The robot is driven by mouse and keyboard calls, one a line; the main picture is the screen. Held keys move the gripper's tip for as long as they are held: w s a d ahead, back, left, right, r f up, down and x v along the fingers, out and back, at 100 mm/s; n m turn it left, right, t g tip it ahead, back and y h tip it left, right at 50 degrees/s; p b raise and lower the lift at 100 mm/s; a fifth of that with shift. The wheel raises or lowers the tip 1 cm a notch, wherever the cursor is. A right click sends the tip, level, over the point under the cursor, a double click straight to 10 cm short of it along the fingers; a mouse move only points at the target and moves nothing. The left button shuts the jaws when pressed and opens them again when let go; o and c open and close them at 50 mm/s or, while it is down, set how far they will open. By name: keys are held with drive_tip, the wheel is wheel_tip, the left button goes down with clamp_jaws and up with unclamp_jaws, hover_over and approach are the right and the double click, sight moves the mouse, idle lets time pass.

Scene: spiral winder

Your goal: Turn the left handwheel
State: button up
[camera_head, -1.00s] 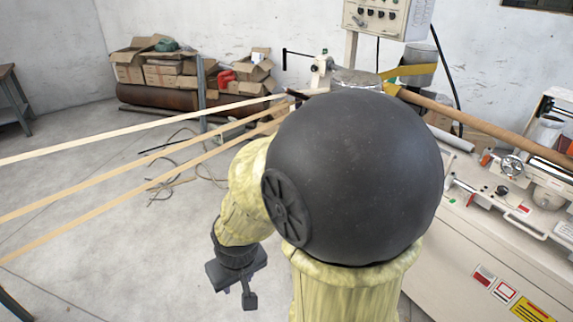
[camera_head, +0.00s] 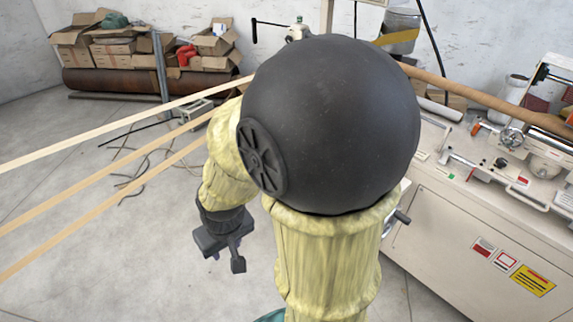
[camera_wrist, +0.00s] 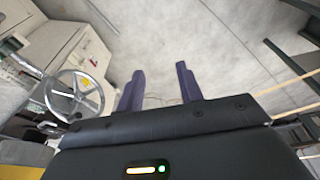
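A silver spoked handwheel (camera_wrist: 75,95) with a dark crank knob is on the pale machine at the left of the wrist view. In the head view, most of it is hidden behind my arm; its dark crank handle (camera_head: 402,216) shows just right of the arm. My gripper (camera_wrist: 160,72) is open and empty, with its two fingers apart, over bare floor and to the right of the wheel in the wrist view. In the head view, my gripper (camera_head: 224,250) hangs low, left of my arm, apart from the machine.
The pale machine cabinet (camera_head: 440,240) fills the right side. A smaller handwheel (camera_head: 512,136) sits on its top. Several paper strips (camera_head: 110,145) stretch across the left at an angle. Cardboard boxes (camera_head: 120,52) stand by the back wall. The grey floor (camera_head: 120,260) at left is open.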

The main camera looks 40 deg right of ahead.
drive_tip(key=shift+o, duration=0.2)
drive_tip(key=shift+s, duration=0.1)
drive_tip(key=shift+o, duration=0.6)
drive_tip(key=w+d+f+m+t+h, duration=0.2)
drive_tip(key=w+f+m, duration=0.15)
drive_tip(key=w, duration=0.45)
drive_tip(key=w+d+f+m+t+h, duration=0.1)
drive_tip(key=w+d+f+m+t, duration=0.2)
drive_tip(key=w, duration=0.6)
drive_tip(key=s+d+f+m+g+h, duration=0.1)
drive_tip(key=d+m+h, duration=0.1)
drive_tip(key=d+h, duration=0.3)
drive_tip(key=s+d+f+m+h, duration=0.2)
drive_tip(key=d+h, duration=0.4)
drive_tip(key=h, duration=0.3)
drive_tip(key=shift+d+g+b, duration=0.3)
drive_tip(key=shift+g+b, duration=0.05)
drive_tip(key=shift+g, duration=0.05)
drive_tip(key=shift+d+f, duration=0.1)
drive_tip(key=shift+d, duration=0.05)
